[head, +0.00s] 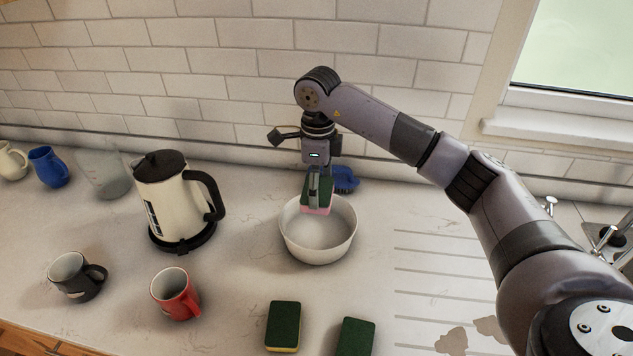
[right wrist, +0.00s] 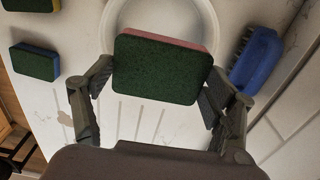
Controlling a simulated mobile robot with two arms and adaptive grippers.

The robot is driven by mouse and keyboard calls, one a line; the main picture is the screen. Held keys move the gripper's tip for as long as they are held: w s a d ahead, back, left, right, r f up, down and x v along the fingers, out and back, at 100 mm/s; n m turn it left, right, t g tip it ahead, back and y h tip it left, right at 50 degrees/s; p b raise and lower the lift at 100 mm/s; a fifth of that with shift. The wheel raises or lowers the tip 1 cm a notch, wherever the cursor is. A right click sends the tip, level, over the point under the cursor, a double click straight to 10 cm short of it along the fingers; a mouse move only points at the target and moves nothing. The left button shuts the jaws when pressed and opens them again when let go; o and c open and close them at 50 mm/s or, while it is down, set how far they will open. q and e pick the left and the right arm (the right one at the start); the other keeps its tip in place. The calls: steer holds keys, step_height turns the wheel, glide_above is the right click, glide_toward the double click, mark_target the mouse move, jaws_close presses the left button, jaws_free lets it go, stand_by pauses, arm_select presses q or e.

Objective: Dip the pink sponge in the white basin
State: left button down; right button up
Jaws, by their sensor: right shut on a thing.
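My right gripper (head: 316,186) is shut on the pink sponge (head: 316,206), which has a dark green top and a pink underside. The gripper points down and holds the sponge over the back part of the white basin (head: 323,248). In the right wrist view the sponge (right wrist: 162,70) sits between both fingers, with the basin (right wrist: 213,22) behind it and partly hidden by it. The basin stands on the counter and looks empty. I cannot tell whether the sponge is above its rim or just inside. My left gripper is not in view.
A blue brush (head: 345,179) lies just behind the basin. Two green sponges (head: 283,325) (head: 355,338) lie in front. A kettle (head: 172,205), a red mug (head: 175,293) and a dark mug (head: 76,277) stand to the left. Drain grooves and a sink lie to the right.

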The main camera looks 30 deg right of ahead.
steer(key=shift+s+f+b, duration=0.1)
steer(key=shift+f+b, duration=0.3)
steer(key=shift+f, duration=0.35)
step_height(320, 180, down, 8)
steer(key=b, duration=0.5)
steer(key=shift+d, duration=0.1)
steer(key=shift+f+b, duration=0.6)
steer(key=shift+b, duration=0.05)
steer(key=shift+f, duration=0.15)
steer(key=shift+f+b, duration=1)
steer(key=shift+f, duration=0.2)
steer(key=shift+r+p, duration=3.25)
steer(key=shift+r, duration=2.05)
